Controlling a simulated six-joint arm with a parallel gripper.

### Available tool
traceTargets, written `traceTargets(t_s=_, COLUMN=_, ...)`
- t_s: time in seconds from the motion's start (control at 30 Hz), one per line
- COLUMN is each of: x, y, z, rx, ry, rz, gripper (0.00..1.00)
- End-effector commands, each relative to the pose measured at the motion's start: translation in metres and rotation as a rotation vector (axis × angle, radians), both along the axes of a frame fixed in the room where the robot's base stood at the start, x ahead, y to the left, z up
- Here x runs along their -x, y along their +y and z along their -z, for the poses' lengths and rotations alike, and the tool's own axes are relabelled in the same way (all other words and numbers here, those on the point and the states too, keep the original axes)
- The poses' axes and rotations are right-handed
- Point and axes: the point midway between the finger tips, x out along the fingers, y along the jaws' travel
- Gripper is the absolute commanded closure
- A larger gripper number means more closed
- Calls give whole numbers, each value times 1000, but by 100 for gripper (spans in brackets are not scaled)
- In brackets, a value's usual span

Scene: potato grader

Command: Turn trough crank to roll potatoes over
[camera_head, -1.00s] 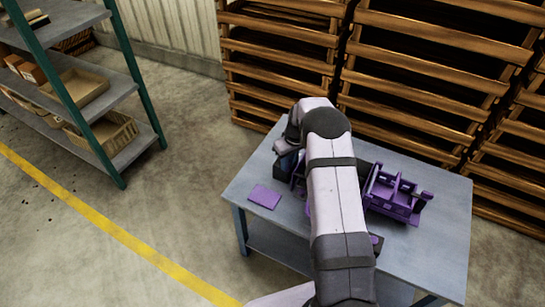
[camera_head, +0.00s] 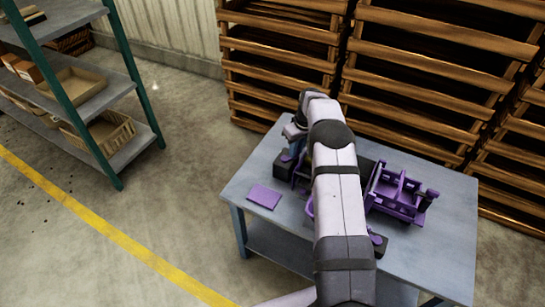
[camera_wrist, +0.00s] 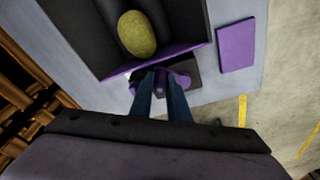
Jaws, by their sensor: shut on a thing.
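In the wrist view a yellow-brown potato (camera_wrist: 137,34) lies in a dark trough (camera_wrist: 178,18) with a purple end edge. The purple crank (camera_wrist: 183,82) sticks out just outside that edge, over a dark block (camera_wrist: 194,70). My gripper (camera_wrist: 161,78) is shut on the crank, with its two dark blue fingers close together around it; the fingers hide part of it. In the head view my arm covers most of the trough, and the potato cannot be seen there. The dark block also shows on the table's left side in the head view (camera_head: 283,171).
The grey table (camera_head: 446,225) holds a flat purple plate (camera_head: 264,197) at its left and a purple machine part (camera_head: 399,196) with upright walls at its right. Wooden racks (camera_head: 425,65) stand close behind. A shelf unit (camera_head: 117,150) stands at the left, across open floor.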

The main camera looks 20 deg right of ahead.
Motion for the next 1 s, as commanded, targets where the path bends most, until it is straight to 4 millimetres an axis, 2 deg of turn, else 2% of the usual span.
traceTargets(t_s=0.03, x=2, y=-7, z=5, rx=8, ry=8, rz=2, gripper=100)
traceTargets(t_s=0.43, x=1, y=-6, z=5, rx=6, ry=13, rz=2, gripper=100)
traceTargets(t_s=0.73, x=-14, y=-4, z=6, rx=6, ry=12, rz=1, gripper=100)
traceTargets(t_s=1.0, x=-16, y=-3, z=5, rx=5, ry=14, rz=1, gripper=100)
